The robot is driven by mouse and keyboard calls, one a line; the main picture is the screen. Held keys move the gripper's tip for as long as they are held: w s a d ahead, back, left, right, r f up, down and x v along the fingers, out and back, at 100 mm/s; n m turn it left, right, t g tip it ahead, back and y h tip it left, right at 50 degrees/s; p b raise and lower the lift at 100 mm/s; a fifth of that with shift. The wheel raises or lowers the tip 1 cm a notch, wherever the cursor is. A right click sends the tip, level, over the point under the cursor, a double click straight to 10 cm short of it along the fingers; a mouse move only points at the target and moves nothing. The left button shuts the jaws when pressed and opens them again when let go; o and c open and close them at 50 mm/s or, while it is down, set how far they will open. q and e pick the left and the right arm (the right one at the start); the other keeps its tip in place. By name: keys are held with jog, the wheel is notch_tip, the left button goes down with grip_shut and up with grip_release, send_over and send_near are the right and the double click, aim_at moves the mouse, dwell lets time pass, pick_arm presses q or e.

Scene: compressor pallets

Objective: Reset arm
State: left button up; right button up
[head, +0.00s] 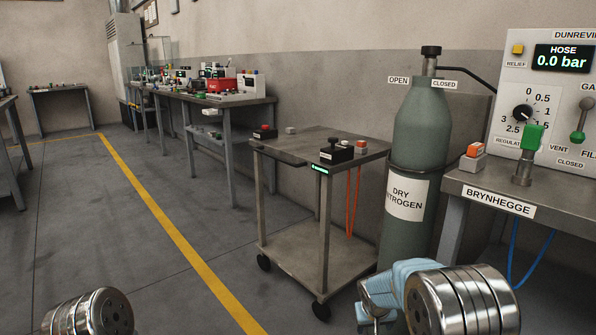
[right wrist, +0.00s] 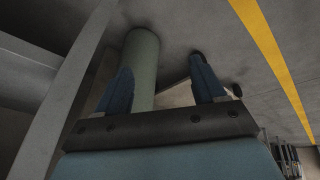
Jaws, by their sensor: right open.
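My right gripper (right wrist: 162,66) is open, with its two dark blue fingers apart and nothing between them. In the head view my right arm comes in at the bottom right, with the light blue gripper body (head: 400,280) in front of the foot of the nitrogen cylinder and right of the trolley. In the right wrist view the green cylinder (right wrist: 143,55) stands beyond the left finger, and I see no contact. Of my left arm only a metal link shows at the bottom left of the head view; its gripper is out of the picture.
A wheeled trolley (head: 285,273) with small switch boxes on top stands mid-view. The dry nitrogen cylinder (head: 420,130) is beside it. The Brynhegge bench (head: 455,185) with the hose panel (head: 555,75) is at right. Floor left of the yellow line (head: 160,215) is clear.

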jog(key=s+a+f+g+y+p, duration=0.2)
jog(key=s+a+f+g+y, duration=0.15)
jog(key=s+f, duration=1.25)
pick_arm(q)
notch_tip(320, 180, up, 4)
jog(key=shift+s+d+r+p, duration=0.1)
jog(key=shift+d+r+p, duration=0.05)
jog(key=shift+p, duration=0.7)
pick_arm(e)
jog(key=s+a+m+y, duration=0.1)
jog(key=s+a, duration=0.1)
jog(key=s, duration=0.5)
jog(key=s+a+m+y, duration=0.1)
jog(key=s+a, duration=0.2)
jog(key=s, duration=0.4)
jog(key=shift+s+r, duration=0.3)
jog(key=shift+s, duration=0.05)
pick_arm(q)
jog(key=shift+o, duration=0.5)
pick_arm(e)
jog(key=shift+y, duration=0.25)
